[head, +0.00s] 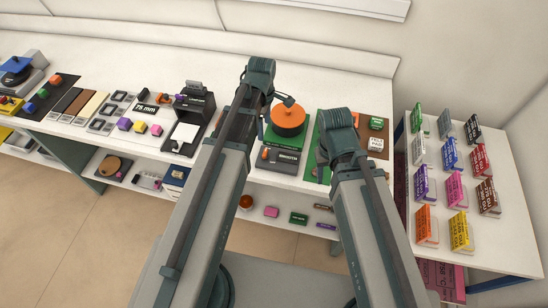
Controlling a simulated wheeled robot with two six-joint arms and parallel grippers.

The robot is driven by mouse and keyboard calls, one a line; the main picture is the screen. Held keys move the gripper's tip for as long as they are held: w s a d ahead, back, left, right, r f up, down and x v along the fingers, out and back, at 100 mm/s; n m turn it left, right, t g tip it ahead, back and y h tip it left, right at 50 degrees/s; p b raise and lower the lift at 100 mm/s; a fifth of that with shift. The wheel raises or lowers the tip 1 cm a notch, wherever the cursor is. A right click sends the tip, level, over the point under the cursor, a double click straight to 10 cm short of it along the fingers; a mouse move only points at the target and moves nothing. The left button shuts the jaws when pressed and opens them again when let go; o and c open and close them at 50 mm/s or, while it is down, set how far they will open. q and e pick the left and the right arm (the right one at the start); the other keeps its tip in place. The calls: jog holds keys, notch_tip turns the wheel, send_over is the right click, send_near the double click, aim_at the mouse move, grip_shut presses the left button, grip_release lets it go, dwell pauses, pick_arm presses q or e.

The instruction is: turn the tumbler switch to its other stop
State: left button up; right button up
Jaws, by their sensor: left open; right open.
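My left arm reaches over the table, and its gripper (287,99) is a small dark shape just above the round orange lid (289,120) on a green base. My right gripper (321,157) hangs over the green mat (311,150), partly hidden by its own arm. Both are open, and I see nothing held.
A black machine (190,120) stands left of my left arm, with small coloured blocks (140,127) beside it. Another device (18,72) is at the far left. A right-hand table (488,248) carries rows of coloured cards. A lower shelf holds small items.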

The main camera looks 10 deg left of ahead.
aim_at(265, 152)
pick_arm(q)
notch_tip(265, 152, down, 14)
jog(key=b, duration=1.4)
jog(key=shift+r, duration=0.1)
grip_shut()
